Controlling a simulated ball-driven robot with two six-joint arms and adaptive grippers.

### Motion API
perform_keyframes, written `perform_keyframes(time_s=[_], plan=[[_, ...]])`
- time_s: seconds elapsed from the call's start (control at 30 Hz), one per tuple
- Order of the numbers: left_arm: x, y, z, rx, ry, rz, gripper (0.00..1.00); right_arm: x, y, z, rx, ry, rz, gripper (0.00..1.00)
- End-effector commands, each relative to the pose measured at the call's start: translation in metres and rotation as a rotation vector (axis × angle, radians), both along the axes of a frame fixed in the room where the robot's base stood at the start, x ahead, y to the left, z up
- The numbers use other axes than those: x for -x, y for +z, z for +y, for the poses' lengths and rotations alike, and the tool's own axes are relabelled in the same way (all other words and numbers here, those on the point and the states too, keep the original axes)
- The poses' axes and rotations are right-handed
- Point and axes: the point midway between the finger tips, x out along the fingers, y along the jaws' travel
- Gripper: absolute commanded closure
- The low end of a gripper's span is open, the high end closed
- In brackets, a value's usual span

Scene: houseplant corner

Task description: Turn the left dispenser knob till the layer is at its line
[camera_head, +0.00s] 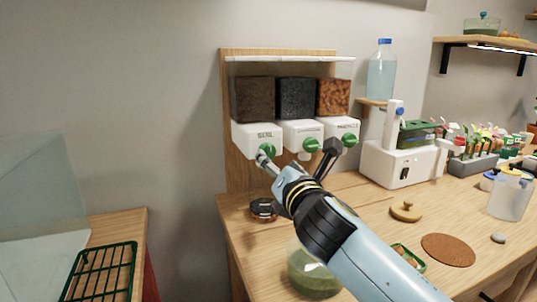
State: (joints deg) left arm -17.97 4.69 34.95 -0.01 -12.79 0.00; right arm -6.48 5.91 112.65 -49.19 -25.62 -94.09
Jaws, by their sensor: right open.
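The left dispenser (249,136) is a white box under a bin of dark brown soil (252,98); its lettering is hard to read. Its green knob (267,149) faces forward. My right gripper (298,156) is open, its arm coming from the lower right. One finger tip is at the left knob, partly covering it; I cannot tell whether it touches. The other, dark finger is up near the right dispenser's knob. No level line can be made out. My left gripper is not in view.
The middle (311,145) and right (350,141) green knobs are close to my fingers. A small dark round dish (263,208) sits below the left dispenser. A white machine (402,160) stands right. A cork mat (447,250) and wooden lid (406,211) lie on the bench.

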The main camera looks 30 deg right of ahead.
Motion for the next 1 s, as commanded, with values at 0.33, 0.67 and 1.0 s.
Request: perform_keyframes(time_s=[0.33,0.67,1.0], plan=[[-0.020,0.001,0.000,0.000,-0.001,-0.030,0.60,-0.053,0.000,-0.018,-0.003,0.000,-0.001,0.40],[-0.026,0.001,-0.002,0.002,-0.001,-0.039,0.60,-0.058,0.000,-0.020,-0.003,0.000,0.000,0.40],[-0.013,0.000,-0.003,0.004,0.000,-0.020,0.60,-0.058,0.000,-0.020,-0.003,0.000,0.000,0.80]])
